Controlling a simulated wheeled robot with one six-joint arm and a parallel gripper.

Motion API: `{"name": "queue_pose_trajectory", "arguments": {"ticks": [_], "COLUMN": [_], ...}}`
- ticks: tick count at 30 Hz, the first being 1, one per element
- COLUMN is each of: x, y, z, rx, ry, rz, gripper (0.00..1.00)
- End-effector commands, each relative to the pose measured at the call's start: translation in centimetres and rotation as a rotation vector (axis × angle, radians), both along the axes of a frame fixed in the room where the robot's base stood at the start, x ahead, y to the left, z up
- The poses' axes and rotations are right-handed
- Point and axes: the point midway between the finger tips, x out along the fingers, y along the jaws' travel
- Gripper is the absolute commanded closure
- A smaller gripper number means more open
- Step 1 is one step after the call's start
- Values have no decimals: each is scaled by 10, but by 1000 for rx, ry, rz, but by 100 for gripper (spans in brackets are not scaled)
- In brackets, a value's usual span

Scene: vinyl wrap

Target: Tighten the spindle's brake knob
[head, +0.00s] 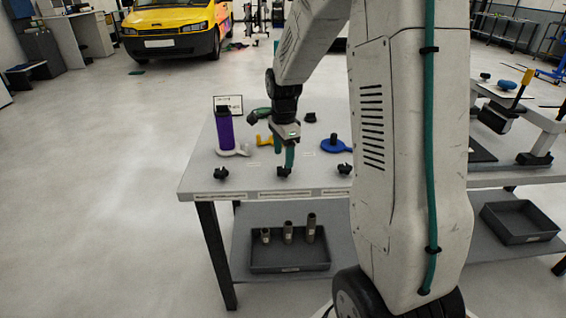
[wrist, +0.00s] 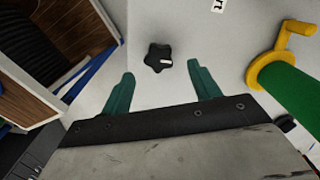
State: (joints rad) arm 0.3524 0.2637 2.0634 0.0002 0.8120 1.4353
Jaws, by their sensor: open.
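My gripper (head: 284,152) points down over the near part of the workbench, its two green fingers apart. In the wrist view the open gripper (wrist: 160,88) has nothing between its fingers. A black star-shaped knob (wrist: 158,58) with a pale mark lies just beyond the fingertips, roughly centred and not touched. In the head view a black knob (head: 284,172) sits at the bench's front edge below my gripper. Similar knobs stand to its left (head: 221,173) and right (head: 345,169). I cannot tell which knob is the spindle's brake.
A purple roll (head: 224,132) stands upright at the bench's left. A blue handled piece (head: 335,146) lies right of my gripper. In the wrist view a green roll (wrist: 292,92) with a yellow crank (wrist: 285,52) is close on the right. A grey tray (head: 290,262) sits below.

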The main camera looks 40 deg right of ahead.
Motion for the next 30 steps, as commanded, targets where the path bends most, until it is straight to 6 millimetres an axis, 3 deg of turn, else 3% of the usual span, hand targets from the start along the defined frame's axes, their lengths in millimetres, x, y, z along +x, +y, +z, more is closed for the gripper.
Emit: {"name": "queue_pose_trajectory", "arguments": {"ticks": [3,9,26,30], "x": [1,0,0,-2], "y": [0,1,1,1], "z": [19,33,34,34], "rx": [-1,0,0,5], "ry": [-4,0,0,12], "rz": [0,0,8,110], "gripper": [38,38,38,38]}}
